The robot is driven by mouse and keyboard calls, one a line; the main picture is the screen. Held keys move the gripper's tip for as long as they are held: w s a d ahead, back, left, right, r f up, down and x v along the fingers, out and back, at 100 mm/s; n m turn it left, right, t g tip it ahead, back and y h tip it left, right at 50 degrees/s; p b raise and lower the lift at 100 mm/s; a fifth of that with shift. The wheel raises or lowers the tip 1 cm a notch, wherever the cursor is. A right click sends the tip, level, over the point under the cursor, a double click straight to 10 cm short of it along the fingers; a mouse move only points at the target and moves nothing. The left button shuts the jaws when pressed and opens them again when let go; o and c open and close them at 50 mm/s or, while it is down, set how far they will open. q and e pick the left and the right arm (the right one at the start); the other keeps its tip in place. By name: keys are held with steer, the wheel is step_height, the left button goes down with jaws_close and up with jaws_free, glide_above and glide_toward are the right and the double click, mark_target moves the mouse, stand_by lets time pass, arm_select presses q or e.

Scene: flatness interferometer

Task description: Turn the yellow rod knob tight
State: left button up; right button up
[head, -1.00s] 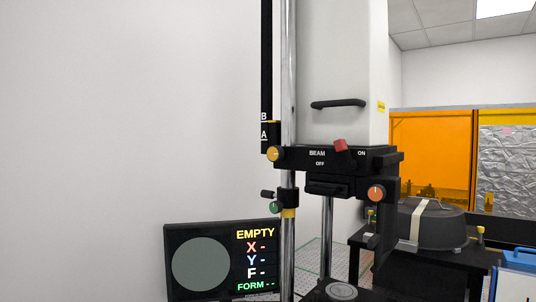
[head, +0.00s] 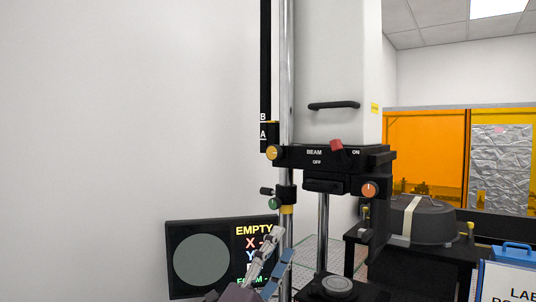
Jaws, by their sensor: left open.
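The yellow rod knob (head: 273,152) sits on the left end of the black beam head (head: 325,158), beside the upright chrome rod (head: 287,70). My left gripper (head: 282,243) reaches up from the bottom edge, in front of the screen's right side. Its fingers are apart and empty, well below the yellow knob and just under the green knob (head: 273,203) on the lower rod clamp. My right gripper is not in view.
A screen (head: 202,258) reading EMPTY stands at lower left, partly covered by my gripper. An orange knob (head: 370,190) and a red BEAM switch (head: 336,145) are on the head. A round stage (head: 337,285) lies below. The left wall side is clear.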

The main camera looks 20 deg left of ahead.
arm_select(q)
steer(key=d+r+m+g+h, duration=0.6)
steer(key=r+m+g+h, duration=0.45)
steer(key=m, duration=0.95)
steer(key=t+y+p, duration=0.4)
steer(key=y, duration=0.8)
glide_toward(272, 152)
steer(key=x, duration=0.7)
steer(key=shift+w+r, duration=0.1)
steer(key=shift+w, duration=0.15)
steer(key=shift+w+d, duration=0.15)
steer(key=shift+w, duration=0.3)
steer(key=shift+m, duration=0.3)
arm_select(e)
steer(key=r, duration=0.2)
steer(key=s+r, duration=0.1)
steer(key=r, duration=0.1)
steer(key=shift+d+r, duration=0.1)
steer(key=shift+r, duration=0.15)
